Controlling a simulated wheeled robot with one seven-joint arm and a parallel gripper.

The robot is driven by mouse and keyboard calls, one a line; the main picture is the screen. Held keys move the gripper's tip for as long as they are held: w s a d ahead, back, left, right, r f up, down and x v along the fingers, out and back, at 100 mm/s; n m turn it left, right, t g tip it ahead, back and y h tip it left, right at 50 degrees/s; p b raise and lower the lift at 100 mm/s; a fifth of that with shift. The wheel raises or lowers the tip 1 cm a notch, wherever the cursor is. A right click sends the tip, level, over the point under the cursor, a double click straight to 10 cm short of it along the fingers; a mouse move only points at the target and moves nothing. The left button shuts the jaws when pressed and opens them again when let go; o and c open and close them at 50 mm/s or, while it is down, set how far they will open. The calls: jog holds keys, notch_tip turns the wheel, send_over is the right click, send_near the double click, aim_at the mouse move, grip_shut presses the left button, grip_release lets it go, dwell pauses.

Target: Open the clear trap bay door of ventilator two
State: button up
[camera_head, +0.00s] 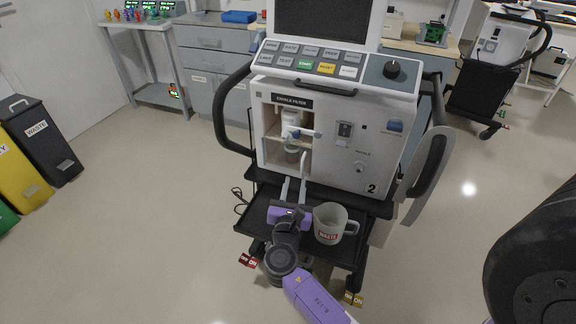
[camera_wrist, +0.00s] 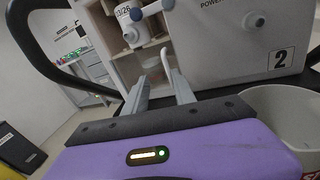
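Ventilator two (camera_head: 335,150), marked with a black 2, stands upright on a cart; its front also shows in the wrist view (camera_wrist: 235,50). The trap bay (camera_head: 271,150) is the recess at its front left, under the "EXHALE FILTER" label. Inside are a white filter (camera_head: 290,118) and a cup-like trap (camera_head: 293,150); the filter also shows in the wrist view (camera_wrist: 130,25). I cannot make out the clear door's pane or whether it is shut. My gripper (camera_head: 294,170) is open and empty, its fingers (camera_wrist: 153,66) apart, low in front of the bay.
A mug (camera_head: 330,222) labelled "WASTE" stands on the cart's black shelf (camera_head: 258,215), close right of my gripper. Black side handles (camera_head: 222,105) curve out from the cart. Waste bins (camera_head: 42,140) stand at far left. The floor to the left is clear.

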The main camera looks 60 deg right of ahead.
aim_at(302, 164)
jog(key=shift+n+g, duration=0.3)
jog(key=shift+n, duration=0.1)
jog(key=shift+s+r+b+x, duration=0.1)
jog(key=shift+s+x, duration=0.05)
jog(key=shift+x, duration=1.15)
jog(key=shift+s+r+b+x, duration=0.1)
jog(key=shift+s+b+x, duration=0.05)
jog(key=shift+x, duration=1.15)
jog(key=shift+s+r+b+x, duration=0.1)
jog(key=shift+s+x, duration=0.05)
jog(key=shift+x, duration=1.1)
jog(key=shift+d, duration=0.1)
jog(key=shift+c, duration=0.2)
grip_shut()
